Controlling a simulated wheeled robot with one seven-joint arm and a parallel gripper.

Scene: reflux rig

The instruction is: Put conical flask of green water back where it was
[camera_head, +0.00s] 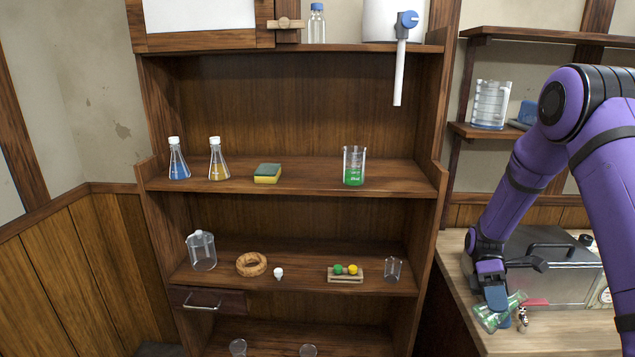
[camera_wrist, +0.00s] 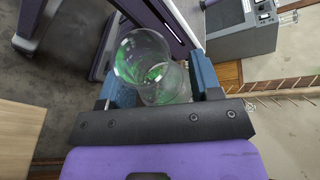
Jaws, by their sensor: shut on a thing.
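My gripper (camera_head: 499,302) is at the lower right in the head view, by the light worktop. It is shut on a clear glass vessel with green in it, the conical flask (camera_head: 486,318). The flask looks strongly tilted; its exact outline is hard to make out. In the wrist view the flask (camera_wrist: 150,62) lies between the blue fingers of my gripper (camera_wrist: 162,85), with green patches inside. I cannot tell whether it touches the worktop. A blue flask (camera_head: 179,160) and a yellow flask (camera_head: 218,162), both white-capped, stand on the upper shelf at left.
A beaker of green liquid (camera_head: 353,168) stands right on the upper shelf (camera_head: 310,180); a sponge (camera_head: 267,173) is left of it, with bare shelf between. The worktop (camera_head: 560,335) holds a grey metal box (camera_head: 553,262) and small items close to my gripper.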

